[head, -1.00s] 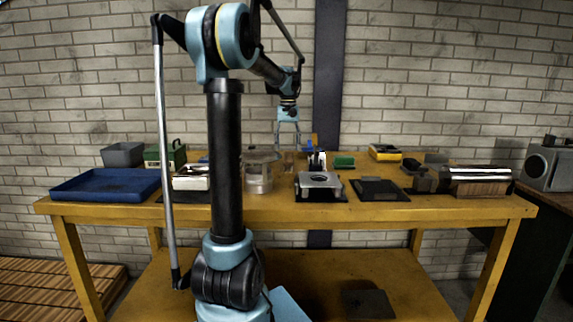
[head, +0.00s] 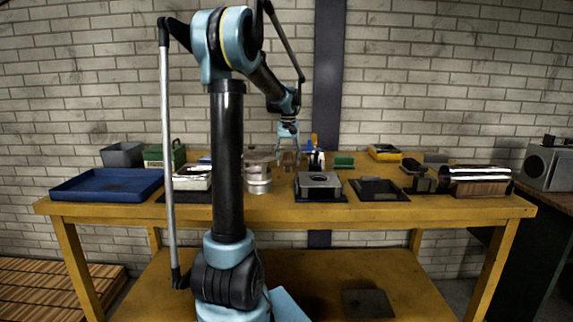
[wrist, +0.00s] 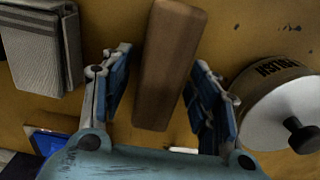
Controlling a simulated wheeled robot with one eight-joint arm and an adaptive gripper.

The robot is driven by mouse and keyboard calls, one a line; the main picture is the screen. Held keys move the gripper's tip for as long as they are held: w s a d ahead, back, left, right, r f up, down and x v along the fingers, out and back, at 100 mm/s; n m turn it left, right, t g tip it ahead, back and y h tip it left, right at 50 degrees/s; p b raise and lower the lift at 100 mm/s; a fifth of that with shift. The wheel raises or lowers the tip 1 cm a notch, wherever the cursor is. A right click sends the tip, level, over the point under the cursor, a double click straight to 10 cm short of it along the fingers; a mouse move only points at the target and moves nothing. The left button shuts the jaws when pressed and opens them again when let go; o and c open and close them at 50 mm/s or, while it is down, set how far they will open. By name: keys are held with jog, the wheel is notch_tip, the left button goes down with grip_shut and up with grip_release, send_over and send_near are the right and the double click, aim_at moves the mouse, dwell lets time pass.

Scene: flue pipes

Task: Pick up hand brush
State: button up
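A brown wooden bar, which looks like the hand brush (wrist: 170,62), lies lengthwise between my fingers in the wrist view. My gripper (wrist: 160,75) is open, with one blue-padded finger on each side of the bar and a gap on both sides. In the head view my gripper (head: 288,152) is low over the back of the yellow bench. The brush is too small there to make out clearly.
On the bench (head: 300,211), a silver pot (head: 258,182) and a metal box (head: 320,184) stand in front of my gripper.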

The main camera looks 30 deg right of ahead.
aim_at(287, 155)
jog(key=c, duration=0.9)
notch_tip(287, 155, up, 10)
jog(key=shift+r, duration=0.1)
jog(key=shift+o, duration=1)
